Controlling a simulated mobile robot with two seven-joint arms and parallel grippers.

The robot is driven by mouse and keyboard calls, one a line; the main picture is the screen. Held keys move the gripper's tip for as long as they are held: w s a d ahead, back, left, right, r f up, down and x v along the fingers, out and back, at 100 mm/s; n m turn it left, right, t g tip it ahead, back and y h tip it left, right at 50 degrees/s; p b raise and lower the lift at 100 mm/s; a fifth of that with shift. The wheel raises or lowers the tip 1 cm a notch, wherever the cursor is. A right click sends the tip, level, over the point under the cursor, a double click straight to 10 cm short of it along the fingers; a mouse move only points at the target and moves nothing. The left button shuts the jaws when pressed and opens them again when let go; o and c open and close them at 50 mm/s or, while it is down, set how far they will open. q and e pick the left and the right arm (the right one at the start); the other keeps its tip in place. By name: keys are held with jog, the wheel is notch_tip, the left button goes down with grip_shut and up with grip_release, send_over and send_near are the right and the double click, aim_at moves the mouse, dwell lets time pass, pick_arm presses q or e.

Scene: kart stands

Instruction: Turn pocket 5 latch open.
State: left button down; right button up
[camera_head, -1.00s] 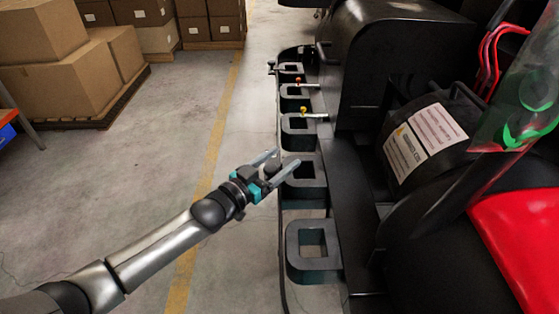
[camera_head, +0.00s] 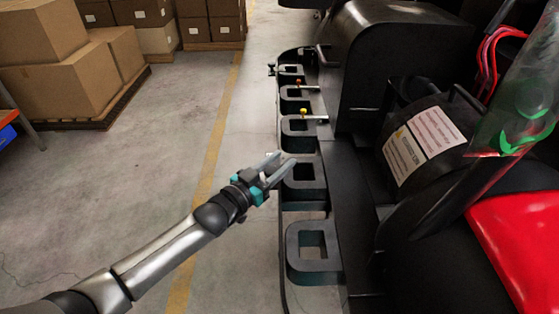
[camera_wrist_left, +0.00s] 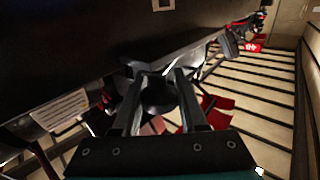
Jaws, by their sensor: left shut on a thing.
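A row of square dark pockets lines the kart stand's edge in the head view; no numbers can be read. My left gripper (camera_head: 283,161) is at the outer side of the second-nearest pocket (camera_head: 303,186). Its two grey fingers are shut on a small dark knob, taken to be a latch, mostly hidden by the fingers. In the left wrist view the fingers (camera_wrist_left: 160,73) point ahead, with a dark rounded shape (camera_wrist_left: 157,97) between them. Farther pockets have latches with a yellow knob (camera_head: 303,111) and a red knob (camera_head: 298,83). My right gripper is not in view.
The nearest pocket (camera_head: 302,266) is open and clear. The black kart body (camera_head: 400,50) and a red panel (camera_head: 520,235) fill the right side. The concrete floor on the left is free, with cardboard boxes (camera_head: 60,85) at the back.

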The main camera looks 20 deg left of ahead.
pick_arm(q)
jog(key=shift+w+a+r+n+t+y+p, duration=0.15)
jog(key=shift+n+t+y+p, duration=0.15)
jog(key=shift+n+y+p, duration=0.4)
jog(key=shift+a+r+n+t+y+p, duration=0.1)
jog(key=shift+n+t+y+p, duration=0.2)
jog(key=shift+n+y+p, duration=0.45)
jog(key=shift+a+n+y+p, duration=0.2)
jog(key=shift+n+y+p, duration=0.25)
jog(key=shift+y, duration=0.8)
jog(key=shift+f, duration=0.1)
jog(key=shift+c, duration=2.3)
grip_release()
jog(key=shift+f, duration=0.15)
jog(key=s+a+p, duration=0.1)
jog(key=s+p, duration=0.1)
jog(key=s, duration=1.3)
jog(key=shift+a, duration=0.3)
jog(key=shift+s, duration=0.1)
